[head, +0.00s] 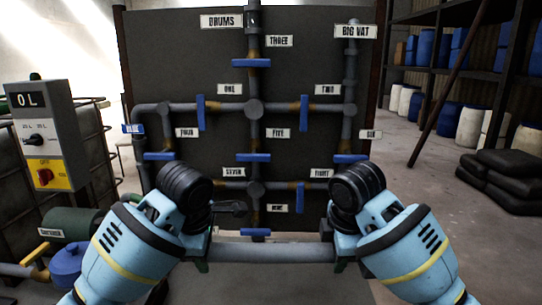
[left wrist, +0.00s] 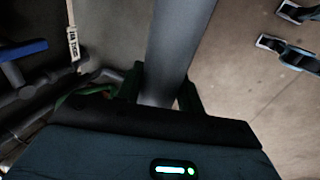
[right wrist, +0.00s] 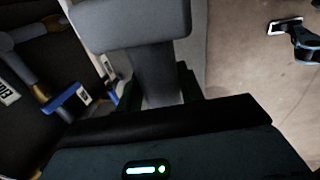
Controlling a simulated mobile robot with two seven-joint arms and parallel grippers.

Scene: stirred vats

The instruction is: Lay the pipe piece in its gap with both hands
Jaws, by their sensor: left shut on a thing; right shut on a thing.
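The grey pipe piece (head: 272,253) lies level across the front of the head view, held near both ends. My left gripper (head: 207,250) is shut on its left part, and my right gripper (head: 336,250) is shut on its right part. The pipe piece also shows between the fingers in the left wrist view (left wrist: 177,55) and the right wrist view (right wrist: 158,75). Its far ends are hidden by my grippers in the head view. The pipe piece is in front of the lower pipework (head: 255,190). I cannot tell where its gap is.
A dark board (head: 300,80) carries grey pipes with several blue valve handles (head: 251,63) and name plates. A control box (head: 42,135) and a blue-capped fitting (head: 68,262) stand at left. Shelves with drums and black sacks (head: 503,180) are at right.

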